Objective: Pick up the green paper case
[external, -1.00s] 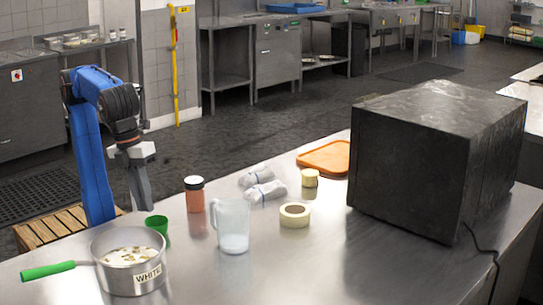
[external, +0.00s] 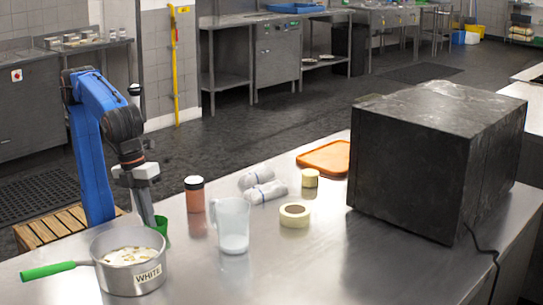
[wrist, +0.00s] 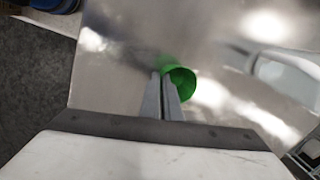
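The green paper case (external: 162,226) is a small green cup standing upright on the steel counter, just behind the pot. In the wrist view the green case (wrist: 184,84) shows its open mouth, right by my fingertips. My gripper (external: 150,222) reaches down to the case at its left side and partly covers it in the external view. In the wrist view my gripper's fingers (wrist: 163,76) are close together with a thin dark gap, at the case's left rim. I cannot tell whether they pinch its wall.
A pot (external: 128,278) with a green handle stands close in front. A large dark box (external: 412,175) fills the counter's right.

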